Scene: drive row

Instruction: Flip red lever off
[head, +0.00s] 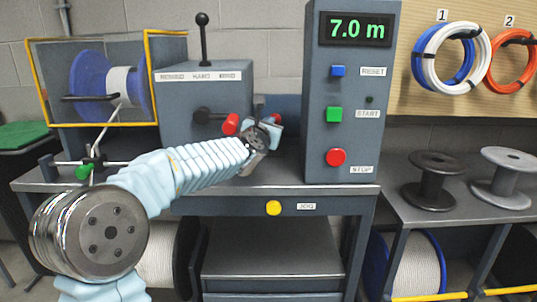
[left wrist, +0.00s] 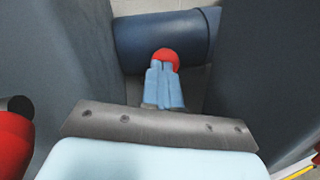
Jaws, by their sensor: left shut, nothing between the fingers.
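In the left wrist view a red grip (left wrist: 14,145) with a dark end shows at the left edge. A red rounded knob (left wrist: 166,56) shows right beyond my fingertips, before a blue-grey cylinder; in the head view a bit of red (head: 277,117) shows behind my gripper. I cannot tell whether they touch. My left gripper (head: 275,128) is shut and empty, between cabinet and control panel; its fingers (left wrist: 163,75) are together. My right gripper is out of view.
The control panel (head: 352,70) reads 7.0 m, with blue, green and red buttons, and stands close right of my gripper. A black-knobbed lever (head: 203,38) rises from the cabinet. A yellow button (head: 273,208) is on the bench front. Spools (head: 435,178) stand right.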

